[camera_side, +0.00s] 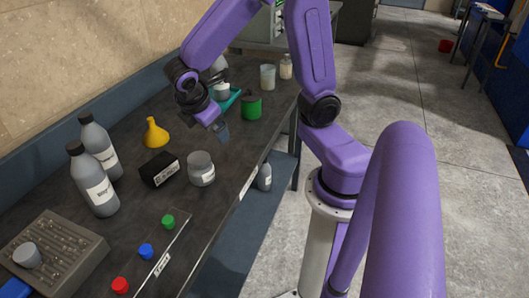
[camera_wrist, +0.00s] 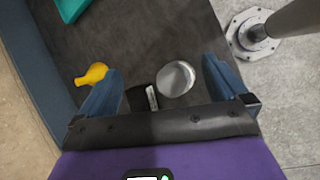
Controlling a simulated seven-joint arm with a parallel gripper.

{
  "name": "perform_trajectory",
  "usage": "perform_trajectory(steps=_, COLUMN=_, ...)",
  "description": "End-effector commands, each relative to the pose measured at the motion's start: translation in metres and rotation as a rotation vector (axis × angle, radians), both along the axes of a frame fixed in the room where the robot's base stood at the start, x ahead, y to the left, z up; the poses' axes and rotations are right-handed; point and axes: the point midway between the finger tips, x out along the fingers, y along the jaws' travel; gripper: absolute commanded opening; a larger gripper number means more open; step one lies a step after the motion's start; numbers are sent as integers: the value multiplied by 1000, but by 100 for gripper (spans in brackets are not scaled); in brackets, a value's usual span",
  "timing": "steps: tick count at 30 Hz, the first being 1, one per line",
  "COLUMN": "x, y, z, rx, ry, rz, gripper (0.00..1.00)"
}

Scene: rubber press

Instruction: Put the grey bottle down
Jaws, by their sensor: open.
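Two grey bottles with black caps and white labels stand upright on the left of the bench in the side view, one nearer (camera_side: 95,185) and one behind it (camera_side: 100,145). A third, smaller grey bottle (camera_side: 264,177) stands on the lower shelf below the bench. My gripper (camera_side: 221,131) points down above the bench, to the right of these bottles. In the wrist view, my gripper (camera_wrist: 162,70) has its blue fingers wide apart with nothing held between them. No grey bottle shows clearly in the wrist view.
A green pot (camera_side: 251,107) and teal tray (camera_side: 230,98) are farther back. Red (camera_side: 120,285), blue (camera_side: 146,250) and green (camera_side: 168,221) caps lie in front.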

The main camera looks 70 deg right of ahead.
Motion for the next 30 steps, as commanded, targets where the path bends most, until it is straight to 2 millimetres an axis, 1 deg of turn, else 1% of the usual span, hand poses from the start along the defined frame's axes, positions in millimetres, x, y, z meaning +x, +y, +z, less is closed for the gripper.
perform_trajectory(steps=1, x=-26, y=15, z=3, rx=87, ry=-6, rz=0, gripper=100)
perform_trajectory(steps=2, x=-40, y=22, z=3, rx=138, ry=-3, rz=-6, gripper=100)
perform_trajectory(steps=3, x=-60, y=32, z=3, rx=202, ry=4, rz=-14, gripper=100)
perform_trajectory(steps=5, x=-87, y=43, z=4, rx=293, ry=18, rz=-28, gripper=100)
perform_trajectory(steps=6, x=-104, y=49, z=4, rx=345, ry=30, rz=-36, gripper=100)
perform_trajectory(steps=9, x=-138, y=59, z=5, rx=453, ry=63, rz=-60, gripper=100)
perform_trajectory(steps=12, x=-160, y=64, z=5, rx=521, ry=92, rz=-79, gripper=100)
perform_trajectory(steps=15, x=-171, y=66, z=5, rx=553, ry=107, rz=-90, gripper=100)
perform_trajectory(steps=17, x=-173, y=67, z=5, rx=560, ry=110, rz=-93, gripper=100)
perform_trajectory(steps=30, x=-172, y=67, z=5, rx=559, ry=110, rz=-93, gripper=100)
